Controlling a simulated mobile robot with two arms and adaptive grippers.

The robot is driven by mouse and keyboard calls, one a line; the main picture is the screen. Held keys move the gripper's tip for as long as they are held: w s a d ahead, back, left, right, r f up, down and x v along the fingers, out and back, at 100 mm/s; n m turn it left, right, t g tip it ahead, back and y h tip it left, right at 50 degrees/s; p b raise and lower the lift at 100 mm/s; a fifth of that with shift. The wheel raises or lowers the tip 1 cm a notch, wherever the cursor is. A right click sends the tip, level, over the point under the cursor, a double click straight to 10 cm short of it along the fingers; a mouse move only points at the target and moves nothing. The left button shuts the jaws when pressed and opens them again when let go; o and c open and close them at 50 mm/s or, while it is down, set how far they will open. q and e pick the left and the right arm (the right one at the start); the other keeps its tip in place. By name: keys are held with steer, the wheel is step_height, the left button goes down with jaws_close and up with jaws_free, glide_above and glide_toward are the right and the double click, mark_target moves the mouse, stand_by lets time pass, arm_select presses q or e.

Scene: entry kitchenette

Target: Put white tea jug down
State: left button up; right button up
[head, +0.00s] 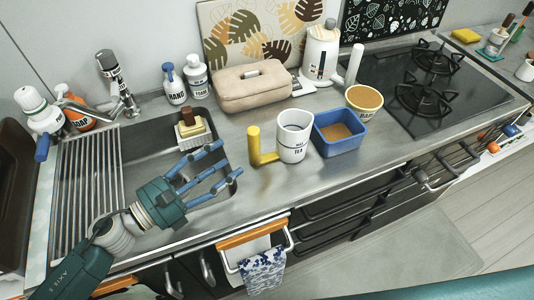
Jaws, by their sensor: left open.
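The white tea jug (293,143) with "TEA" lettering stands upright on the grey counter (258,194). Its yellow handle (257,146) points left, towards my left gripper. My right gripper is not in view.
A blue square container (339,131) stands just right of the jug, with a round tub (362,101) behind it. The sink (150,147) is left and the black hob (425,85) right. Bare counter lies before the jug.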

mark_target(251, 139)
arm_select(q)
steer(key=shift+n+y, duration=0.3)
steer(key=x, duration=0.1)
steer(key=p+x, duration=0.1)
steer(key=x, duration=0.1)
steer(key=p+x, duration=0.1)
steer(key=x, duration=0.1)
steer(key=shift+w+a+f, duration=0.15)
steer(key=shift+w+f, duration=0.15)
steer(key=shift+w, duration=0.15)
steer(key=shift+w+r+p, duration=0.15)
steer(key=shift+w+p, duration=0.05)
steer(key=shift+p, duration=0.25)
steer(key=x, duration=0.1)
steer(key=p+x, duration=0.2)
steer(key=x, duration=0.1)
steer(key=shift+r, duration=0.3)
steer(key=shift+w+d+f, duration=0.2)
steer(key=shift+w+d, duration=0.05)
steer(key=shift+d, duration=0.15)
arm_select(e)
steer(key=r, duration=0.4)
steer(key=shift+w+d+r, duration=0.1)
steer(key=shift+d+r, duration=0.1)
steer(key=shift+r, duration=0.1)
